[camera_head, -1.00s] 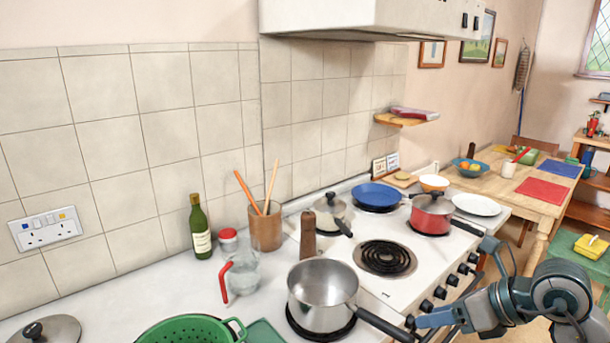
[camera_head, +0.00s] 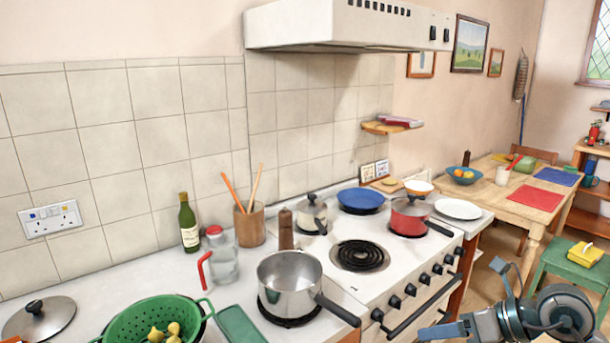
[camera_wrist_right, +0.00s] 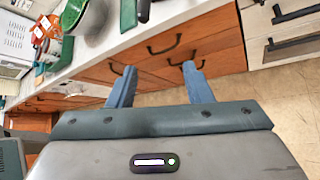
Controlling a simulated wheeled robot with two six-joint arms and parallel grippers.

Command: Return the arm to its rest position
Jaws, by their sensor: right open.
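My right gripper (camera_head: 446,329) is at the bottom right of the head view, in front of the cooker and partly cut off by the lower edge. In the right wrist view its two blue fingers (camera_wrist_right: 159,72) are apart with nothing between them. Beyond them are the wooden cupboard fronts (camera_wrist_right: 180,50) below the worktop and the bare floor. The gripper touches nothing that I can see. My left gripper does not show in either view.
A steel saucepan (camera_head: 288,283) stands on the front hob ring, its handle pointing over the cooker's front edge. A green colander (camera_head: 125,325) is on the worktop at lower left. A green stool (camera_head: 575,268) with a yellow item stands right. Some floor is clear.

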